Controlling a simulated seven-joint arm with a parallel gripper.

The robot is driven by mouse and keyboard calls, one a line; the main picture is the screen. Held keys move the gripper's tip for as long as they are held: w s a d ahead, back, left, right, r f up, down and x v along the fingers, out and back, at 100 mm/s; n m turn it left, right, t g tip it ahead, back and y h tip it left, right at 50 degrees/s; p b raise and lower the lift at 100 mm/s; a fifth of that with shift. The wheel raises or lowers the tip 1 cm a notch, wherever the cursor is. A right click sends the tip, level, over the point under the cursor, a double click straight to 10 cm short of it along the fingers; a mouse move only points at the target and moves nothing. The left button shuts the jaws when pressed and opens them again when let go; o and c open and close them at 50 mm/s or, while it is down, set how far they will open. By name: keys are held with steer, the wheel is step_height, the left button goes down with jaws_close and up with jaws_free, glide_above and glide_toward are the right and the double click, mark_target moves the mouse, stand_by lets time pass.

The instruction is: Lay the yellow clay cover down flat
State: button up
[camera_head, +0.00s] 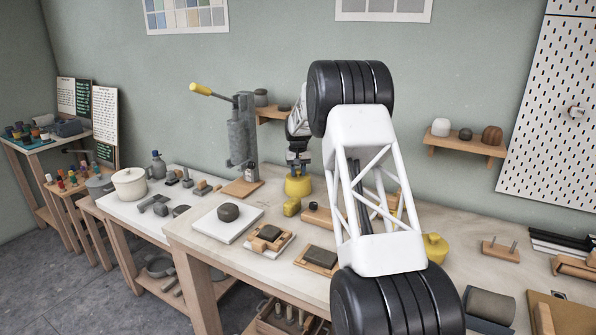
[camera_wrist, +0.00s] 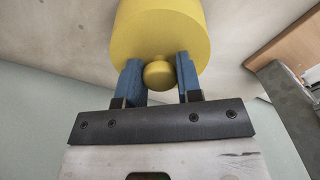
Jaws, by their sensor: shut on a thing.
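The yellow clay cover (camera_head: 298,186) is at the back of the pale workbench in the head view, right under my gripper (camera_head: 298,167). In the wrist view, the cover (camera_wrist: 160,32) is a wide, smooth yellow round body with a small round knob (camera_wrist: 158,76). The two blue fingers of my gripper (camera_wrist: 158,80) are shut on this knob, one on each side. My gripper points down in the head view. I cannot tell whether the cover's underside touches the bench, as it is hidden.
A small yellow block (camera_head: 291,208) lies just in front of the cover. A lever press (camera_head: 242,140) stands to the left. A white board with a dark lump (camera_head: 228,212) and wooden molds (camera_head: 268,236) are nearer. Another yellow knobbed piece (camera_head: 435,248) is at right.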

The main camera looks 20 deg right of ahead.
steer(key=shift+f, duration=0.1)
steer(key=o, duration=1.1)
steer(key=shift+r, duration=3.9)
